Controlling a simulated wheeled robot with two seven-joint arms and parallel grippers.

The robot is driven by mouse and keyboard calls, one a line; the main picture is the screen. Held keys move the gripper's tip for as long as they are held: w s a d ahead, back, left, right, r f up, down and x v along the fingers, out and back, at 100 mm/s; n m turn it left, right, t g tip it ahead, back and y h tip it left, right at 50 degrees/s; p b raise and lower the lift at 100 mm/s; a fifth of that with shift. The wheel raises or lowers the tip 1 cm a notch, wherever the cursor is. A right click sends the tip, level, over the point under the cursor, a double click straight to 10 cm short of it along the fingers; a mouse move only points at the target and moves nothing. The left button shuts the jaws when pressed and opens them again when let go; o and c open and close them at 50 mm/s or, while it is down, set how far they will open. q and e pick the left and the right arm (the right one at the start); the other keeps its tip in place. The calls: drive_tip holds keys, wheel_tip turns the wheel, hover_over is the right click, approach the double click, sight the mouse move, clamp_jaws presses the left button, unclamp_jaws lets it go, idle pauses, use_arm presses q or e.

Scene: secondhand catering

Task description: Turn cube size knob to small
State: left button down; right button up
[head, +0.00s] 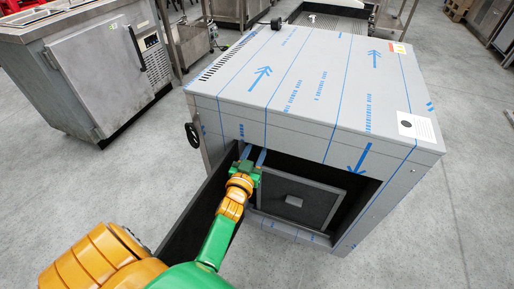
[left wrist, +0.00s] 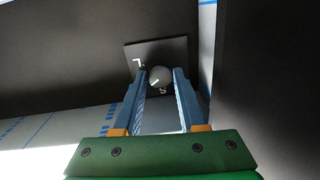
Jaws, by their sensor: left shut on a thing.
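The cube size knob (left wrist: 159,76) is a small round grey knob on a square dark plate (left wrist: 178,50), with white letter marks beside it, an L at upper left and an S below. In the left wrist view my left gripper (left wrist: 161,82) has its two blue fingers on either side of the knob, shut on it. In the head view the left gripper (head: 253,156) reaches into the upper left of the machine's opening, and the knob is hidden there. My right gripper is not in view.
The grey box-shaped machine (head: 300,75) has blue arrow film on top. Its dark door (head: 185,225) stands open at the left, close beside my left arm. A dark inner panel (head: 295,200) sits in the opening. A steel cabinet (head: 100,75) stands at the far left. Floor at right is clear.

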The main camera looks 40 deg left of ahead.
use_arm(q)
drive_tip(key=shift+n+h+p, duration=0.3)
drive_tip(key=shift+n+p, duration=1.85)
drive_tip(key=shift+n, duration=3.65)
drive_tip(key=shift+c, duration=2.4)
unclamp_jaws()
